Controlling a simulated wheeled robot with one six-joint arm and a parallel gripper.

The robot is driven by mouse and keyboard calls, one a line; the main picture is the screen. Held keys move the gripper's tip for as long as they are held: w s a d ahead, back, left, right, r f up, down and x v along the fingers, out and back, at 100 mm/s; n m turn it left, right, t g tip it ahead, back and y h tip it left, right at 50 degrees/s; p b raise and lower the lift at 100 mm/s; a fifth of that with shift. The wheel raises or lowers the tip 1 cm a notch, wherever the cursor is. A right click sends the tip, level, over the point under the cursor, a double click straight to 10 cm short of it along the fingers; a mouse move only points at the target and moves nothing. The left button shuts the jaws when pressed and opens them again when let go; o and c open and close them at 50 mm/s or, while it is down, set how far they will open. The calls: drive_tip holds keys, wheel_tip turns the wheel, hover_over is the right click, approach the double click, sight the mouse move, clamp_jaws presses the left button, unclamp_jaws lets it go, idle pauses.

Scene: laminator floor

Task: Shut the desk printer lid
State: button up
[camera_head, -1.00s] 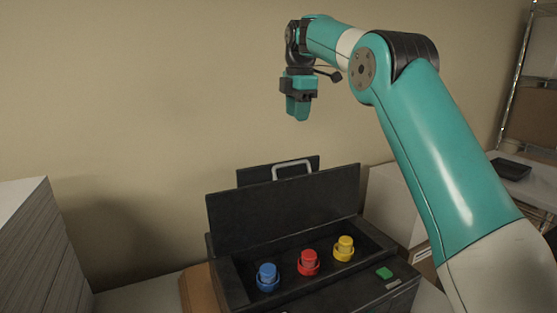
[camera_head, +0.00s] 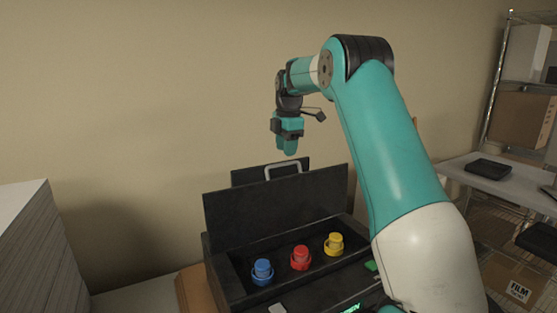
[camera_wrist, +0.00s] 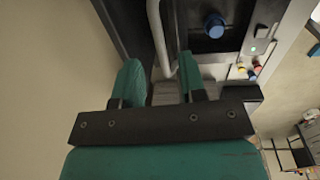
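The black desk printer (camera_head: 225,270) stands with its lid (camera_head: 270,207) raised, nearly upright. A pale grey handle (camera_head: 283,167) shows at the lid's top, in front of a dark panel (camera_head: 240,179). Blue (camera_head: 262,271), red (camera_head: 300,257) and yellow (camera_head: 334,243) caps show in the open top. My gripper (camera_head: 287,146) hangs above the handle, fingers pointing down. In the wrist view its green fingertips (camera_wrist: 159,78) are apart, with the handle (camera_wrist: 158,35) seen between them. I cannot tell whether they touch it. A blue cap (camera_wrist: 214,25) lies to the right.
A white paper stack (camera_head: 28,252) stands at the left. A brown block (camera_head: 192,291) sits beside the printer. A wall (camera_head: 120,100) rises behind. Shelving with boxes (camera_head: 523,118) and a side table (camera_head: 460,172) with a black tray (camera_head: 488,168) are at the right.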

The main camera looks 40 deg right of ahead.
drive_tip(key=f+b, duration=0.2)
drive_tip(key=f, duration=0.2)
drive_tip(key=shift+w+f, duration=0.1)
drive_tip(key=shift+w, duration=0.1)
drive_tip(key=shift+c, duration=0.5)
clamp_jaws()
